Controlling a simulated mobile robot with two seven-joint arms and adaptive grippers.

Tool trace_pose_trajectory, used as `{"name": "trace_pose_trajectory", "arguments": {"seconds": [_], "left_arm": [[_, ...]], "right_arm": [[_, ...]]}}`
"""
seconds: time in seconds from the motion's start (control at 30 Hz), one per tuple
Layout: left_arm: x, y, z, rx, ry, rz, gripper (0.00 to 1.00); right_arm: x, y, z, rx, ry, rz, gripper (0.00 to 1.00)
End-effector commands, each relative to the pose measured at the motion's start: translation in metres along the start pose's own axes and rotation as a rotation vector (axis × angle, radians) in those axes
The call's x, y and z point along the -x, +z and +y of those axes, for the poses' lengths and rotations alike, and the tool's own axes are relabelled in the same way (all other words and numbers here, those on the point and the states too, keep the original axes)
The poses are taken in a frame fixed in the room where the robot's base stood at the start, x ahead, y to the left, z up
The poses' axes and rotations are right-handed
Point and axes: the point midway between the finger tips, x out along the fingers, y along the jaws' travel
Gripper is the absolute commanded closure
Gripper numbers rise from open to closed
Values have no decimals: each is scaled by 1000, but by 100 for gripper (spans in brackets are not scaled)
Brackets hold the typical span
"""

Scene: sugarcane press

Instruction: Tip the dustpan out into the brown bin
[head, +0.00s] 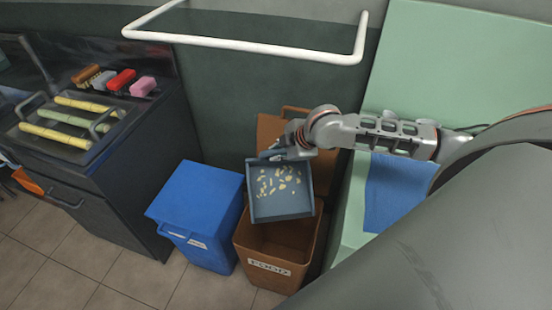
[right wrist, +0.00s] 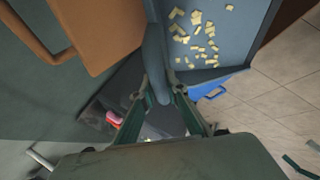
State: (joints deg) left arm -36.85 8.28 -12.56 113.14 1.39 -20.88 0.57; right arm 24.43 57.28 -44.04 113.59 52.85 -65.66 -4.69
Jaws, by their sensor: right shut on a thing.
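The blue-grey dustpan (head: 281,206) holds several pale yellow scraps (head: 277,181) and is above the open brown bin (head: 273,270), which is labelled FOOD. My right gripper (head: 272,154) is shut on the dustpan's handle at its back side. In the right wrist view the fingers (right wrist: 165,98) close around the dark handle (right wrist: 155,60), and the scraps (right wrist: 200,38) lie in the pan. The brown bin's raised lid (head: 270,133) stands behind the pan. My left gripper is not in view.
A blue bin (head: 200,213) with its lid shut stands just left of the brown bin. A dark counter (head: 140,170) with a tray of cane pieces and several coloured blocks is at the left. A white rail (head: 250,45) runs along the wall above. A pale green surface (head: 420,80) is at the right.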

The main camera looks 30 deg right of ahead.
Motion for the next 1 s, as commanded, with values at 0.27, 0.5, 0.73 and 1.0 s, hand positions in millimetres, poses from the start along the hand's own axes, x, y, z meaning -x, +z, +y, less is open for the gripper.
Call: {"name": "trace_pose_trajectory", "arguments": {"seconds": [0.27,0.5,0.73,1.0], "left_arm": [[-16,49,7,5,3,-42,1],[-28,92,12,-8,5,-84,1],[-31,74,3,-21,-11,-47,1],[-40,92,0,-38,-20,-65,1]], "right_arm": [[6,-2,-9,42,96,-1,100],[13,-5,-20,90,206,-2,100],[29,-12,-27,147,351,0,100],[39,-16,-40,207,503,-1,100]]}}
